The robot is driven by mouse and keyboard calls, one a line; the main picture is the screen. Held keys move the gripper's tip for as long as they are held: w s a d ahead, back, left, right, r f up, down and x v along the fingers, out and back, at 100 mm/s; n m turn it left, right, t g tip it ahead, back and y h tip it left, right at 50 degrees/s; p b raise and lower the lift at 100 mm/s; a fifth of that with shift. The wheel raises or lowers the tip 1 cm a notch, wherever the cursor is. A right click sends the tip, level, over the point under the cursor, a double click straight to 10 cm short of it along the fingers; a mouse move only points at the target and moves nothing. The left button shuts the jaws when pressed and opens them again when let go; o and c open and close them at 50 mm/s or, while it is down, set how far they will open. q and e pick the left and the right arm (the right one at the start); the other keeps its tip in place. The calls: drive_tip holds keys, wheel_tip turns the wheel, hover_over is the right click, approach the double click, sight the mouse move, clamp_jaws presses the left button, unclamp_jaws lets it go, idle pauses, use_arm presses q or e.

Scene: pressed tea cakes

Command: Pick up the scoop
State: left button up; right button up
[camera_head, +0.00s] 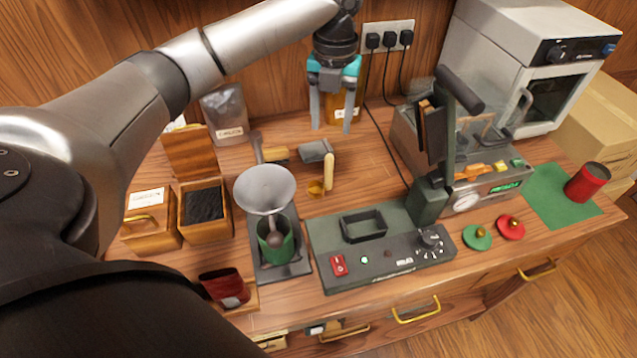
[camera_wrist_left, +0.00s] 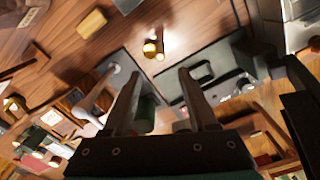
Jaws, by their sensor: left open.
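The scoop (camera_head: 328,171) lies on the wooden table, with a brass bowl and a pale wooden handle pointing away from the front edge. In the left wrist view the scoop (camera_wrist_left: 151,48) shows beyond the fingertips, nearly in line with the gap between them. My left gripper (camera_head: 331,124) is open and empty. It hangs above the back of the table, behind the scoop and apart from it. Its two fingers also show in the left wrist view (camera_wrist_left: 159,76). My right gripper is not in view.
A grey-headed tool (camera_head: 316,151) lies just behind the scoop. A funnel (camera_head: 264,186) over a green cup stands to the left. A dark control unit (camera_head: 380,255) stands in front, and a press machine (camera_head: 440,125) to the right. An amber jar (camera_head: 352,103) stands behind my gripper.

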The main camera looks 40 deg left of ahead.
sight(329, 156)
use_arm(q)
wheel_tip(329, 156, down, 12)
drive_tip(key=shift+s+f+b, duration=0.1)
drive_tip(key=shift+s+b, duration=0.05)
drive_tip(key=shift+b, duration=0.45)
drive_tip(key=shift+c, duration=0.3)
clamp_jaws()
